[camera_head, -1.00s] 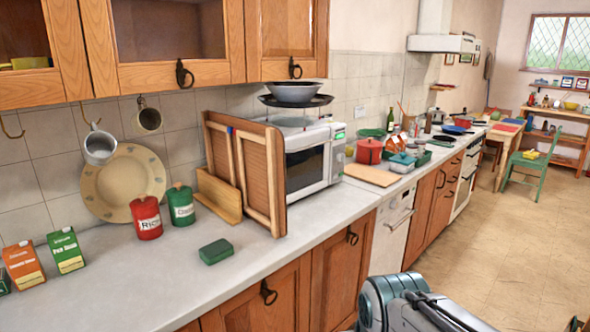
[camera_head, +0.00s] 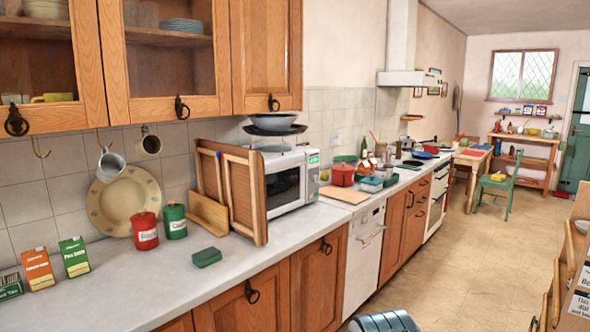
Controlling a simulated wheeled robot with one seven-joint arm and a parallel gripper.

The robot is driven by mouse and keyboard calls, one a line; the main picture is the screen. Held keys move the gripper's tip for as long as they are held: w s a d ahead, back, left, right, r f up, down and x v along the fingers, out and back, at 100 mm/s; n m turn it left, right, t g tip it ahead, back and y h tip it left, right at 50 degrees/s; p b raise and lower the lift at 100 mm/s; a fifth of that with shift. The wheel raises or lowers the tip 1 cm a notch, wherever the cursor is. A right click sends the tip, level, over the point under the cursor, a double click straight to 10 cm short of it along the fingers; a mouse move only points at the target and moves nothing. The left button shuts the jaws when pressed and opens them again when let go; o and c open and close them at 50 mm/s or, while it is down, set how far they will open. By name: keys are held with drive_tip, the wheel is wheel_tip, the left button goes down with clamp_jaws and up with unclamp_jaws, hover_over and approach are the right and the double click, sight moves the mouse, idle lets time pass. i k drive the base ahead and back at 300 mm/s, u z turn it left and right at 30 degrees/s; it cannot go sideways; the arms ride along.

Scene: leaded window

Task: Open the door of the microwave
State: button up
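The white microwave (camera_head: 284,181) stands on the counter against the tiled wall. Its dark-windowed door (camera_head: 284,188) looks shut and faces the room. Wooden tray-like boards (camera_head: 243,196) lean at its left side and hide that side and part of its front. My gripper is not in view.
The grey counter (camera_head: 150,297) runs along the wall, with a green box (camera_head: 207,257) and red (camera_head: 145,231) and green (camera_head: 174,221) tins left of the microwave. A cutting board (camera_head: 344,193) lies to its right. Wooden cabinets (camera_head: 267,58) hang above. Open floor (camera_head: 455,262) lies right; shelving (camera_head: 570,265) stands at the right edge.

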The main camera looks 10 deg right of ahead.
sight(285, 189)
drive_tip(key=z, duration=0.7)
drive_tip(key=i, duration=0.9)
drive_tip(key=z, duration=0.75)
drive_tip(key=i, duration=1.45)
drive_tip(key=u, duration=0.8)
drive_tip(key=i, duration=0.9)
drive_tip(key=u, duration=1)
